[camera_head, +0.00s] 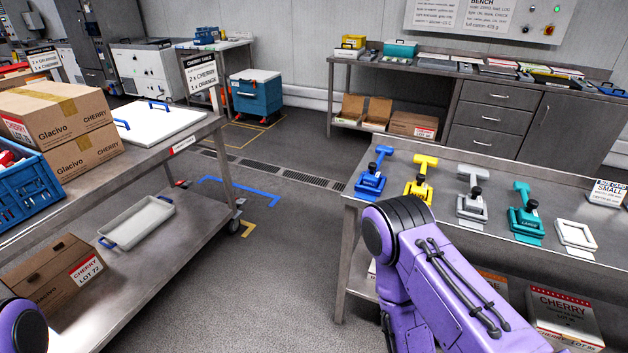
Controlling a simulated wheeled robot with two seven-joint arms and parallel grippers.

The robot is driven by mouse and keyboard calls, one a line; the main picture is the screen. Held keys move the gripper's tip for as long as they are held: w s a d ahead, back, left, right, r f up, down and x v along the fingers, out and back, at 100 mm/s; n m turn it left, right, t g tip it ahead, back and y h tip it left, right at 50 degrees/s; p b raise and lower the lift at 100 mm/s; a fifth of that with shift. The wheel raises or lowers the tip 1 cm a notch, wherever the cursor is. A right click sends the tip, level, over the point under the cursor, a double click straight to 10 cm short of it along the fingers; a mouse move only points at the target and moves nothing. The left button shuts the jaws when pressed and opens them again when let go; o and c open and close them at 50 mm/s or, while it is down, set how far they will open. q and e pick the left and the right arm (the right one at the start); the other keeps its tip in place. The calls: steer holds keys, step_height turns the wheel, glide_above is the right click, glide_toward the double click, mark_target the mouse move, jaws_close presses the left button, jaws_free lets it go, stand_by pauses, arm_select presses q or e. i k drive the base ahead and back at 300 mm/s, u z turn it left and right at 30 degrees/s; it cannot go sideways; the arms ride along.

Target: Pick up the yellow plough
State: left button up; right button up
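The yellow plough (421,172) sits on the steel table at the right. It has a T-shaped handle and a flat base. My purple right arm crosses in front of the table and hides the near part of the base. Neither of my grippers shows in the head view. Only a small part of my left arm shows at the bottom left corner.
A blue plough (371,183) stands left of the yellow one; a grey plough (471,205) and a teal plough (526,220) stand to its right. A white frame (576,236) lies further right. The left table (190,142) holds boxes, with open floor between the tables.

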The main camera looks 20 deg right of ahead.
mark_target(419, 188)
steer(key=u, duration=0.75)
steer(key=i, duration=1.4)
steer(key=z, duration=2.85)
